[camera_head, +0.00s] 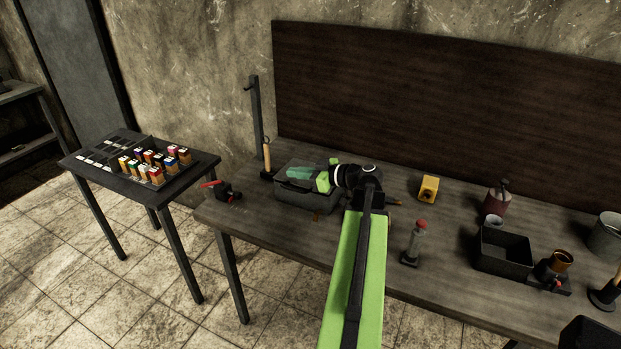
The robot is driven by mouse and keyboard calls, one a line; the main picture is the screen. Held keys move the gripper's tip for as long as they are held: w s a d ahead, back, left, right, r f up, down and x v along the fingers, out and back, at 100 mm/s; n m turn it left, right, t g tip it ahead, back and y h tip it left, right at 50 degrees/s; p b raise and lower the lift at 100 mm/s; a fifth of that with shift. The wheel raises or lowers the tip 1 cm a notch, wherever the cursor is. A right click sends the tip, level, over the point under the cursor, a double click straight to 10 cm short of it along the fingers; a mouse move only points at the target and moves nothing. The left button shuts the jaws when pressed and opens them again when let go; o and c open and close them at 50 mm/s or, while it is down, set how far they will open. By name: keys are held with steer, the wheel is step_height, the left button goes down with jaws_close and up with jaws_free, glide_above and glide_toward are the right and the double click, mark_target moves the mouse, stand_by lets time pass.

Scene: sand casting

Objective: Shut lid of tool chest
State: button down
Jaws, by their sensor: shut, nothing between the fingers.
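The tool chest (306,200) is a dark grey box on the workbench, left of the middle of the picture. My green and black arm reaches over the bench from the front. My gripper (300,173) points left and lies over the top of the chest. Its greenish fingers look shut with nothing held. The gripper and wrist hide part of the chest's top, so I cannot tell how far the lid is closed or whether the fingers touch it.
The workbench (330,240) also bears a yellow block (428,189), a red-topped tool (415,243), a dark open bin (503,251) and a small red-handled vise (228,192). An upright post (256,118) stands behind the chest. A side table (190,185) with several coloured pieces stands left.

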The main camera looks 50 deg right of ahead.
mark_target(298, 190)
steer(key=f+b, duration=0.1)
steer(key=f, duration=0.1)
steer(key=f+b, duration=0.1)
steer(key=shift+s+d+f, duration=0.1)
steer(key=shift+d+f, duration=0.1)
steer(key=shift+f, duration=0.2)
steer(key=s+r+p, duration=0.3)
steer(key=s, duration=0.7)
steer(key=shift+d+r, duration=0.2)
steer(key=shift+r, duration=0.15)
stand_by(0.4)
